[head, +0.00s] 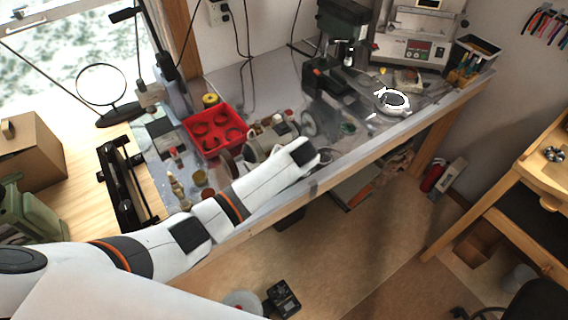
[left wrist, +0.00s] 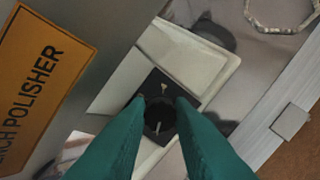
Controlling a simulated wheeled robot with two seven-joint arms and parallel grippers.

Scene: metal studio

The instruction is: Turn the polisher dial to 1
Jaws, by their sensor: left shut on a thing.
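The polisher dial (left wrist: 159,117) is a round black knob with a short pale pointer line. It sits on a black square plate (left wrist: 160,82) on a cream housing. A small tan mark shows on the plate above the knob; I cannot read a number. My left gripper (left wrist: 165,102) has green fingers shut on the dial, one on each side. In the head view the bench polisher (head: 258,150) stands on the bench, partly behind my left arm, which hides the dial and my fingers. My right gripper is not in view.
An orange "polisher" label (left wrist: 38,85) lies left of the dial. A red tray (head: 215,130) with dark rings stands left of the polisher. A green-grey drill press (head: 340,40) stands behind it to the right. A white ring-shaped object (head: 393,101) lies further right. The floor in front is mostly open.

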